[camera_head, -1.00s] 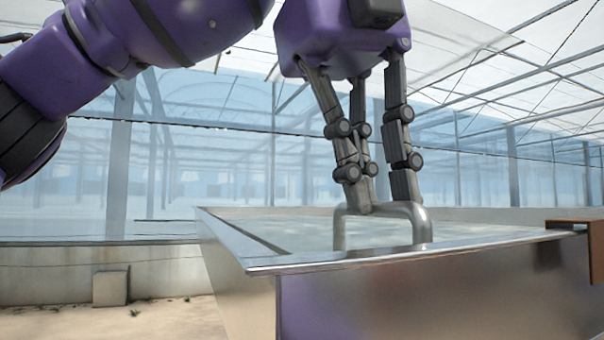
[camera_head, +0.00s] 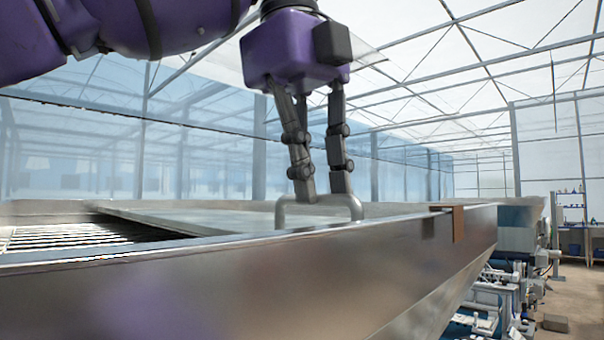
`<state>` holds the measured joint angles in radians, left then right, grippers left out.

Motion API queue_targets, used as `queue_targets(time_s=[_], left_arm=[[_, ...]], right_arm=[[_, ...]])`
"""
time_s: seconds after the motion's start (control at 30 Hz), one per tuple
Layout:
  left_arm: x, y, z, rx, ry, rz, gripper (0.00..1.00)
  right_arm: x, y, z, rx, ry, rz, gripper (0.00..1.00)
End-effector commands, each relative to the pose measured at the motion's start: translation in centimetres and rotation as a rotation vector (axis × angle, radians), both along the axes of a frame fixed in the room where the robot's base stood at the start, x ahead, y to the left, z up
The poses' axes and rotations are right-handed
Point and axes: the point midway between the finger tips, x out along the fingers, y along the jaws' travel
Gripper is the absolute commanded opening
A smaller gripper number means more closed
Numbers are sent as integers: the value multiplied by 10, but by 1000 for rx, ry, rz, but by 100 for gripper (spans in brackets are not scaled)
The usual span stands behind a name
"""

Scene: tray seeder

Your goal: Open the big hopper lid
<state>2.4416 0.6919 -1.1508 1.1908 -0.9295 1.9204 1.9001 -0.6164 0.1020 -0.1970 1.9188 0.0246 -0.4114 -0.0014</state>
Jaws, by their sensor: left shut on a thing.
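The big hopper (camera_head: 250,285) is a wide metal bin that fills the lower part of the view. Its flat grey lid (camera_head: 200,216) covers the middle and right of the top. At the left the top is uncovered and a slatted grate (camera_head: 75,236) shows inside. A bent metal handle (camera_head: 352,207) stands up from the lid near the front rim. My left gripper (camera_head: 318,196) points down from above and is shut on the handle's top bar. My right gripper is not in view.
A brown bracket (camera_head: 458,223) sits on the hopper's front rim, right of the handle. Machinery (camera_head: 500,295) stands below at the right. A shelf with bottles (camera_head: 572,215) stands farther back. Greenhouse walls surround the place.

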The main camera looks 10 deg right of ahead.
Motion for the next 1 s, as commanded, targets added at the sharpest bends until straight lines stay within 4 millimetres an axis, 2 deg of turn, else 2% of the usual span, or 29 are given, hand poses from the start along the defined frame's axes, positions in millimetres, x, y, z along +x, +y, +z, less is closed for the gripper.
queue_targets(time_s=[0.37,0.4,0.5,1.0], left_arm=[[1,-1,-1,3,1,-2,0],[1,-1,-1,3,1,-2,15],[1,-1,-1,3,1,-1,27],[1,-1,0,1,0,-1,27]], right_arm=[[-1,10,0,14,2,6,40],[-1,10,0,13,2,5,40],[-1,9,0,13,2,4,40],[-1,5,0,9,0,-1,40]])
